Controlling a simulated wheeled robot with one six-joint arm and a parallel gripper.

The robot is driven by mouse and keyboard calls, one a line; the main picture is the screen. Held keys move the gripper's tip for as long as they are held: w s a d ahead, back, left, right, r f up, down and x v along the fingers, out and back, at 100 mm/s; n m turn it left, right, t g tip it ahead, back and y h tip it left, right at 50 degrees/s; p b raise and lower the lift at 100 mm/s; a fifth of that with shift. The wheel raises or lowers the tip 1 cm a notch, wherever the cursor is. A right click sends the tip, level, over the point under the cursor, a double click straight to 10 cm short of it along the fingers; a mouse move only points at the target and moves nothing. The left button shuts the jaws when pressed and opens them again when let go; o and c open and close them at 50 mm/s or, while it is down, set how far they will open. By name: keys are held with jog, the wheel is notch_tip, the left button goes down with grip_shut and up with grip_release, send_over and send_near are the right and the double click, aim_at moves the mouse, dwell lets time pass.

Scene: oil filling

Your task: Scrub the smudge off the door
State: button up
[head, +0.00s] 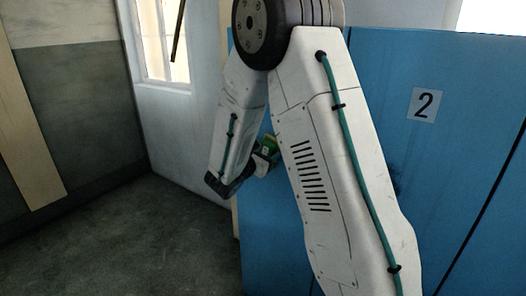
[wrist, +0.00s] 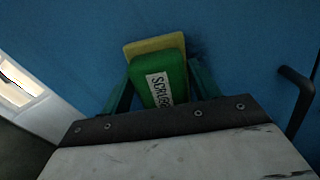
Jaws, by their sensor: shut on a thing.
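My gripper (wrist: 162,78) is shut on a green scrubber (wrist: 158,72) with a yellow pad, its label partly hidden. The pad faces the blue door (wrist: 250,45) and is at or very near its surface; I cannot tell if it touches. A faint dark smudge (wrist: 200,48) shows on the door just right of the pad in the wrist view. In the head view my gripper (head: 264,160) and the scrubber (head: 271,142) are partly hidden behind my arm, in front of the blue door (head: 385,85). A dark patch (head: 396,182) shows beside my arm there.
A dark handle (wrist: 297,98) stands out from the door at the right in the wrist view. A number 2 sign (head: 424,105) is on the blue front. A pale wall with a window (head: 163,40) is at left. The floor (head: 130,240) at left is clear.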

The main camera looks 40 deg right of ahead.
jog(key=s+d, duration=0.3)
jog(key=s, duration=0.6)
jog(key=shift+d, duration=0.2)
dwell(0.5)
jog(key=shift+w+a+r, duration=0.1)
jog(key=shift+w+a, duration=0.2)
jog(key=shift+w, duration=0.65)
jog(key=shift+w+a, duration=0.25)
jog(key=shift+w, duration=0.65)
jog(key=shift+c, duration=0.3)
jog(key=shift+w+a, duration=0.5)
jog(key=shift+w, duration=0.65)
jog(key=shift+w+a, duration=0.45)
jog(key=shift+w, duration=0.7)
jog(key=shift+w+a, duration=0.5)
jog(key=shift+w, duration=0.65)
jog(key=shift+v, duration=3.05)
